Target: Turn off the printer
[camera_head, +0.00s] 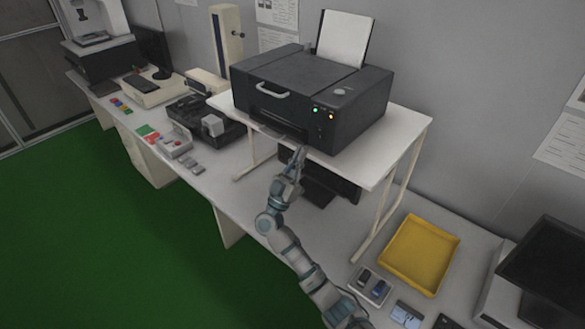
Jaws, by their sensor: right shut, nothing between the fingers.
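The black printer (290,95) stands on a white raised shelf over the bench, with white paper (343,40) upright in its rear feed. Its front right panel shows a green light (316,109) and an orange light (332,116), both lit. A round grey button (341,91) is on its top right. My right gripper (299,155) is shut and empty, pointing up just in front of the shelf's front edge, below the printer's front panel. It appears apart from the printer. My left gripper is not in view.
The white shelf (405,125) has thin legs standing on the long bench. A dark device (335,185) sits under it. A yellow tray (420,254) and small items lie to the right, beside a dark monitor (548,262).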

